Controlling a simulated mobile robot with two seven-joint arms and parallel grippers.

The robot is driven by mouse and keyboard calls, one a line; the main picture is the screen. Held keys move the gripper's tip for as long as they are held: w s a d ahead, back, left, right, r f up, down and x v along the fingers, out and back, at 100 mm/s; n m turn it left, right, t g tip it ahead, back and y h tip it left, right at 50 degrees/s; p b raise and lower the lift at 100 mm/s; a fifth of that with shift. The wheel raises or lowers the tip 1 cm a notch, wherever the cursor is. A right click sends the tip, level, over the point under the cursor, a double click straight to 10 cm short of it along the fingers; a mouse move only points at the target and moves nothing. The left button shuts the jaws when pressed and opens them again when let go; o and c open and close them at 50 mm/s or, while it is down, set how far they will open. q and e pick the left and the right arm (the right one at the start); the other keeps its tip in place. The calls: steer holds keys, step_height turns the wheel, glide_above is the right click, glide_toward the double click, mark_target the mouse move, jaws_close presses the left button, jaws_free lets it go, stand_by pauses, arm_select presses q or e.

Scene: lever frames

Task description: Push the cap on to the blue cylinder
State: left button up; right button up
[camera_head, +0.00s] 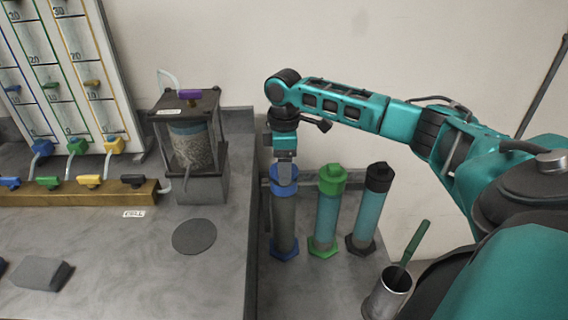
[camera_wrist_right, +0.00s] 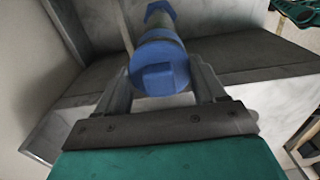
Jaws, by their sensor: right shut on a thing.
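The blue cylinder (camera_head: 284,225) stands upright on its blue hexagonal base on the lower bench, left of the green and black ones. A blue cap (camera_head: 284,187) is at its top, directly under my right gripper (camera_head: 287,172). In the right wrist view the blue cap (camera_wrist_right: 158,68) sits between the two fingers of my right gripper (camera_wrist_right: 163,88), which is shut on it. The cap and cylinder look in line; any gap between them cannot be told. My left gripper is not in view.
A green-capped cylinder (camera_head: 327,212) and a black-capped cylinder (camera_head: 371,212) stand close to the right. A metal cup (camera_head: 385,297) with a green-handled tool is in front. A clear-walled apparatus (camera_head: 190,150) stands on the raised bench at left.

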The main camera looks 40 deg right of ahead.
stand_by(0.3)
steer(key=o, duration=1.1)
steer(key=shift+r, duration=3.5)
steer(key=shift+c, duration=0.2)
jaws_close()
steer(key=shift+f, duration=0.15)
